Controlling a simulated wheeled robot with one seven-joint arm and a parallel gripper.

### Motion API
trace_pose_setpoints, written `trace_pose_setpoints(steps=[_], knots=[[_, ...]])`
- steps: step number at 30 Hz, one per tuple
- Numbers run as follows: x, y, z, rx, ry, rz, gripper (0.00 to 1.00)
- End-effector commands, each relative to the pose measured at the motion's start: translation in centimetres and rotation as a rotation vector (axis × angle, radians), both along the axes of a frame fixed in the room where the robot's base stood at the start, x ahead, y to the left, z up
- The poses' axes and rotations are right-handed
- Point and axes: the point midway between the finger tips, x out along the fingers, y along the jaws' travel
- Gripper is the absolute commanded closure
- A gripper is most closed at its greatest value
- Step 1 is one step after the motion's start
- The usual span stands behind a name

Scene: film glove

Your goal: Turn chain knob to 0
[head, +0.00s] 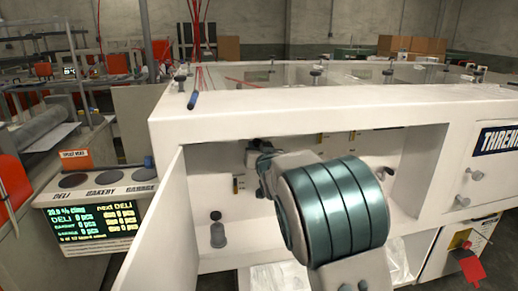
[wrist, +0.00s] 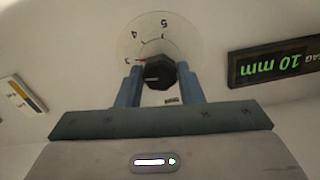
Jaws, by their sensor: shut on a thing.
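The black knob (wrist: 157,70) sits on a pale round dial (wrist: 160,32) on the white panel in the wrist view. The dial bears a "5" and a "4"; its other marks are partly hidden, small and tilted. A small red mark shows at the knob's upper left edge. My gripper (wrist: 159,84) has a blue finger on each side of the knob and is shut on it. In the head view my gripper (head: 262,160) reaches into the open recess of the white machine (head: 300,105); my arm hides the knob there.
An open white door (head: 155,235) stands left of the recess. A grey post with a knob (head: 217,232) stands inside it. A counter panel (head: 92,215) is further left.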

Motion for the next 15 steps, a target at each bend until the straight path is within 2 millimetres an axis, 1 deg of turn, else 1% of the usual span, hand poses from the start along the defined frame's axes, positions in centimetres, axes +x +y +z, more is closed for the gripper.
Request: trace_pose_setpoints(steps=[8, 15], knots=[[0.00, -0.04, -0.30, -0.107, -0.034, 0.000, 0.89], [-0.01, -0.02, -0.46, -0.300, -0.089, 0.000, 0.89]])
